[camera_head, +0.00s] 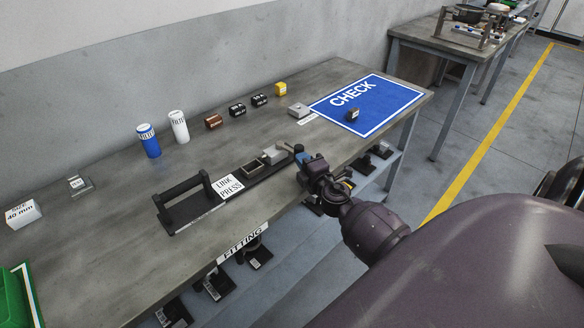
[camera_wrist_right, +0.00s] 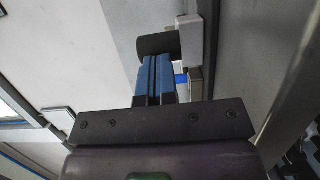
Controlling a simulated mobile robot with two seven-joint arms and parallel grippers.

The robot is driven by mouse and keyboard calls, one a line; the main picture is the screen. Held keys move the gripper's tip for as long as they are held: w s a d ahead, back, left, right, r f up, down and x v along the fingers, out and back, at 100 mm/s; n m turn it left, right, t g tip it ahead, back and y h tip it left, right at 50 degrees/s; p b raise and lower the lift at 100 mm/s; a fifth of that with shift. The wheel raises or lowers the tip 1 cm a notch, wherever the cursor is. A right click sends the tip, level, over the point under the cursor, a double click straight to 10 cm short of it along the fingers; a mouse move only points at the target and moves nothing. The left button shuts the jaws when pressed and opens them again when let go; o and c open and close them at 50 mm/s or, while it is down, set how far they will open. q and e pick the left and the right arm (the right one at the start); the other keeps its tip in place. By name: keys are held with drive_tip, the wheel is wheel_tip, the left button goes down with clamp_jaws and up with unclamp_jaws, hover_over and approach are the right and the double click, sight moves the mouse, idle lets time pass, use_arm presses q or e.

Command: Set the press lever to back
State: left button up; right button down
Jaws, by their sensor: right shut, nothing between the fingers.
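The link press (camera_head: 208,205) is a long dark base on the workbench, with a black handle frame at its left end and a white "LINK PRESS" label. A grey block (camera_head: 275,154) sits near its right end. My right gripper (camera_head: 301,154) is at that right end, with its blue fingers shut and empty. In the right wrist view the shut fingers (camera_wrist_right: 155,78) point at a dark rounded knob (camera_wrist_right: 158,44) beside a pale grey block (camera_wrist_right: 190,42). I cannot tell whether they touch the knob, or which way the lever is set. My left gripper is not in view.
The workbench (camera_head: 110,235) holds a row of small parts and two filters (camera_head: 179,127) behind the press. A blue CHECK mat (camera_head: 385,98) lies at its right end. A green bin (camera_head: 18,300) stands front left. Parts sit on a lower shelf.

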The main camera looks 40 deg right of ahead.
drive_tip(key=shift+d+f+n+y+b, duration=0.4)
drive_tip(key=shift+d+n+y, duration=0.1)
drive_tip(key=shift+y, duration=0.1)
drive_tip(key=shift+d+n+y+b, duration=0.5)
drive_tip(key=shift+y+b, duration=0.1)
drive_tip(key=shift+y, duration=0.4)
drive_tip(key=shift+w+d+r+n+y+b, duration=0.2)
drive_tip(key=shift+d+n+y+b, duration=0.2)
drive_tip(key=shift+y, duration=0.2)
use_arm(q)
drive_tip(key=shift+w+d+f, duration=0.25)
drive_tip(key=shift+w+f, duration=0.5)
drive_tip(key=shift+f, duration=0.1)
use_arm(e)
drive_tip(key=shift+d+r+n+y, duration=0.15)
drive_tip(key=shift+n+y, duration=0.15)
drive_tip(key=shift+y, duration=0.2)
drive_tip(key=shift+w+r, duration=0.1)
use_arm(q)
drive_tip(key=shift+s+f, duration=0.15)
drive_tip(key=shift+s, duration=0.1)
